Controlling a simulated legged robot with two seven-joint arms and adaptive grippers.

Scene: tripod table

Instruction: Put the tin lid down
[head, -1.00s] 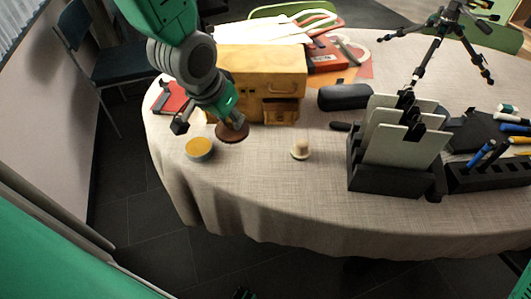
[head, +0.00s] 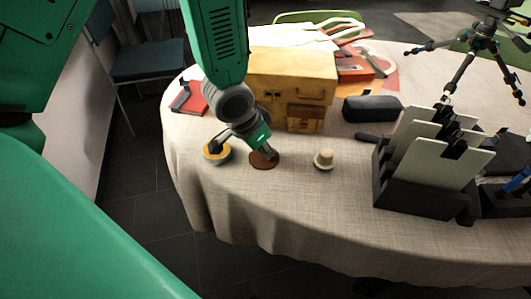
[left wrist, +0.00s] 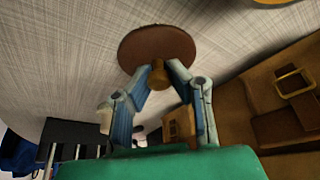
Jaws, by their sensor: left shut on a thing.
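The tin lid is a brown disc (head: 262,161) with a small knob. It is near the front of the cloth-covered table, right of a round tin (head: 217,156) with a yellow top, apart from it. My left gripper (head: 265,149) is above the lid. In the left wrist view my left gripper (left wrist: 161,72) is closed on the knob of the lid (left wrist: 157,44). The lid looks level and close to the cloth; I cannot tell whether it touches. An arm part hides some of the tin. My right gripper is not in view.
A yellow wooden box (head: 290,75) stands behind the lid. Further right are a dark case (head: 371,109) and a black rack (head: 420,195) with pale plates. The cloth in front (head: 290,205) is clear.

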